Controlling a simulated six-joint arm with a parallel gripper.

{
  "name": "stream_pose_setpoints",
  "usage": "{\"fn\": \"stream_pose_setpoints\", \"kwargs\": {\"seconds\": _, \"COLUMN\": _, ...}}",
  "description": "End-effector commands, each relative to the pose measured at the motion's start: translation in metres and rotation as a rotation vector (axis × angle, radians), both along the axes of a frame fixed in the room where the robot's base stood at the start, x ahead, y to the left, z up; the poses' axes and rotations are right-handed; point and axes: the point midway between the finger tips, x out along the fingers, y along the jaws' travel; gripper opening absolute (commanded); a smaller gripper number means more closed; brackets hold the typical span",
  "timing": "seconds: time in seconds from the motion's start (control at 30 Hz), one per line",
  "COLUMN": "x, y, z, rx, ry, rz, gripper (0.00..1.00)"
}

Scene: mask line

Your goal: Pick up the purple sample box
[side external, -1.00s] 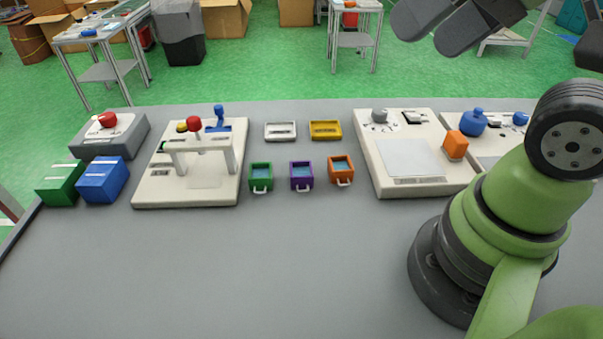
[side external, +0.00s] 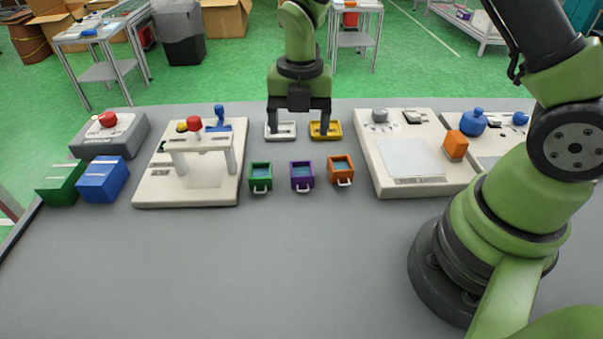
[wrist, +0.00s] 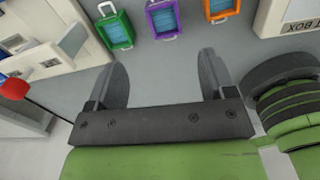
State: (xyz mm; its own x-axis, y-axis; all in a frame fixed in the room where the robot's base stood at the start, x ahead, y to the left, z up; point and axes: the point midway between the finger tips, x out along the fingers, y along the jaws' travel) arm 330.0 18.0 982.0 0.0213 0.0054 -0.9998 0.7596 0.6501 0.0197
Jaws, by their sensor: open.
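The purple sample box (side external: 302,176) sits upright on the grey table between a green box (side external: 260,177) and an orange box (side external: 341,171). It is open-topped with a blue inside and a pale handle on its front. In the wrist view the purple box (wrist: 163,19) is at the top edge, partly cut off, beyond the fingers. My gripper (side external: 299,134) is open and empty, pointing down. In the side view it overlaps the white and yellow trays behind the boxes. In the wrist view its fingers (wrist: 168,80) are spread wide with bare table between them.
A white tray (side external: 281,137) and a yellow tray (side external: 325,136) lie behind the boxes. A press-like station (side external: 155,190) stands at left and a cream panel (side external: 375,170) at right. Blue (side external: 103,180) and green blocks (side external: 62,184) are far left. The front table is clear.

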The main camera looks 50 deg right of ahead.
Motion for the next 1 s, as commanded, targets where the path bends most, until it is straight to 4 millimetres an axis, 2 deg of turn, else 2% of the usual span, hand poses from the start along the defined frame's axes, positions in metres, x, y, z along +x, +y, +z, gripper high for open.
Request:
{"fn": "stream_pose_setpoints", "kwargs": {"seconds": 0.17, "x": 0.001, "y": 0.0, "z": -0.024, "rx": -0.007, "ry": 0.025, "rz": 0.101, "gripper": 0.77}}
{"fn": "stream_pose_setpoints", "kwargs": {"seconds": 0.33, "x": 0.0, "y": 0.0, "z": -0.049, "rx": -0.007, "ry": 0.025, "rz": 0.101, "gripper": 0.77}}
{"fn": "stream_pose_setpoints", "kwargs": {"seconds": 0.57, "x": -0.001, "y": -0.001, "z": -0.069, "rx": -0.007, "ry": 0.023, "rz": 0.099, "gripper": 0.77}}
{"fn": "stream_pose_setpoints", "kwargs": {"seconds": 0.8, "x": -0.004, "y": -0.003, "z": -0.105, "rx": -0.007, "ry": 0.025, "rz": 0.098, "gripper": 0.77}}
{"fn": "stream_pose_setpoints", "kwargs": {"seconds": 1.0, "x": -0.003, "y": -0.003, "z": -0.113, "rx": -0.008, "ry": 0.021, "rz": 0.097, "gripper": 0.77}}
